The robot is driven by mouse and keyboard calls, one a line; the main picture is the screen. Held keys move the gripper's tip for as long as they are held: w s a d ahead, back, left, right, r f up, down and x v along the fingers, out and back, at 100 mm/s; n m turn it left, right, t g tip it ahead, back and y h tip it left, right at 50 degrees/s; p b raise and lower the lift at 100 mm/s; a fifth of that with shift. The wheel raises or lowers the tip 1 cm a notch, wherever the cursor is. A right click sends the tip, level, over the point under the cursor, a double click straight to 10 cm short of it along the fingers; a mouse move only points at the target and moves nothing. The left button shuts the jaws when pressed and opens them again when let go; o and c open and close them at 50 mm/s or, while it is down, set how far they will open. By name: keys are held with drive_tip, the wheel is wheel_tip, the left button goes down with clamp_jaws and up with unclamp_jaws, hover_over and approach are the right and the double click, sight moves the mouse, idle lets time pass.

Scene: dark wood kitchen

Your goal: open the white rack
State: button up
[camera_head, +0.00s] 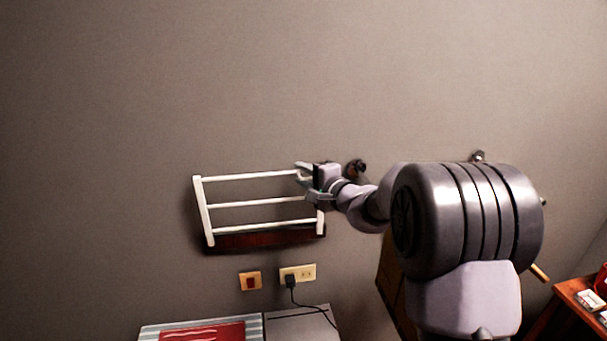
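The white rack (256,202) is on the wall left of centre. It has two side posts and three white bars across, with a dark reddish-brown strip (262,239) along its bottom. My gripper (303,173) is at the rack's right end, by the top bar and the upper part of the right post, which it partly hides. Whether the fingers touch the rack or are closed on it is too small to tell. My arm comes in from the right.
Below the rack are a red switch (250,281) and a wall outlet (298,273) with a black plug and cord. A surface with a red item (205,334) is at the bottom. A wooden table (577,298) stands at the lower right. The wall above is bare.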

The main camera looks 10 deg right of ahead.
drive_tip(key=shift+c, duration=0.4)
drive_tip(key=shift+s, duration=0.1)
clamp_jaws()
